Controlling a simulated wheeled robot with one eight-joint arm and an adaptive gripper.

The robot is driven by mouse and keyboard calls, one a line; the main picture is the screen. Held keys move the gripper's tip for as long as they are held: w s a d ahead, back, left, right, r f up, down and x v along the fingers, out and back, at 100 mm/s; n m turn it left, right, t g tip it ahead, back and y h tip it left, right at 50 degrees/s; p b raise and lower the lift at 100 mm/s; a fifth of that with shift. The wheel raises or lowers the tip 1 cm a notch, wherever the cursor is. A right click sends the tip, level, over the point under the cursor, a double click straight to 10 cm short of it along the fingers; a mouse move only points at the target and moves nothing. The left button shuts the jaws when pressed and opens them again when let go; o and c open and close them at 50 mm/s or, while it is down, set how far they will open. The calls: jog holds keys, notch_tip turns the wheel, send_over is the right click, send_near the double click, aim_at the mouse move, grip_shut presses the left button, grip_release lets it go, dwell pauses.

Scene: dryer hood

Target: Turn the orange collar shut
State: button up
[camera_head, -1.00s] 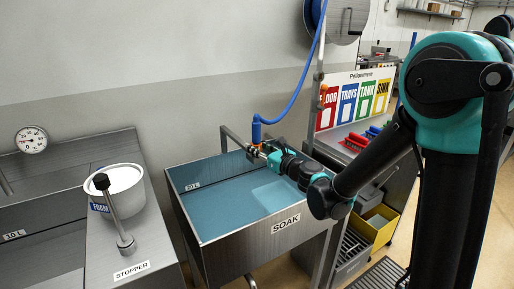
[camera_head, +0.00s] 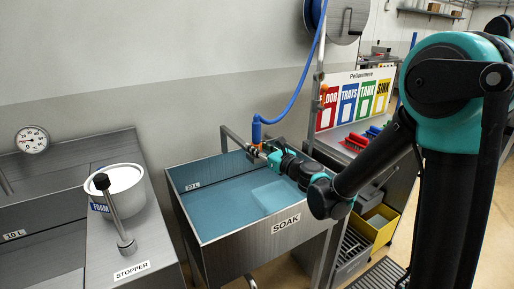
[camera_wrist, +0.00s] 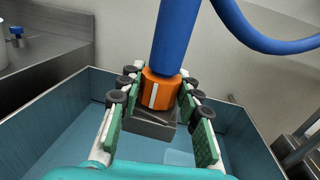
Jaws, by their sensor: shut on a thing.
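The orange collar (camera_wrist: 160,91) sits at the lower end of a blue hose grip (camera_wrist: 174,40) and carries a white stripe on its front. Below it is a grey metal block (camera_wrist: 150,124). My gripper (camera_wrist: 158,97) has its green-padded fingers on both sides of the collar and is shut on it. In the head view my gripper (camera_head: 268,153) reaches over the back right of the soak sink from the right, and the collar (camera_head: 256,148) shows small below the blue hose end (camera_head: 256,132). Its stripe cannot be made out there.
The soak sink (camera_head: 237,239) holds blue water under the gripper. The blue hose (camera_head: 297,92) arcs up to a wall reel. A counter with a white tub (camera_head: 124,184) and an upright stopper handle (camera_head: 112,211) stands at the left. Colored brushes (camera_head: 358,141) lie at the right.

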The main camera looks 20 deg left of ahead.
jog(key=o, duration=1.2)
jog(key=shift+d, duration=0.1)
jog(key=v, duration=1.2)
jog(key=shift+f, duration=0.1)
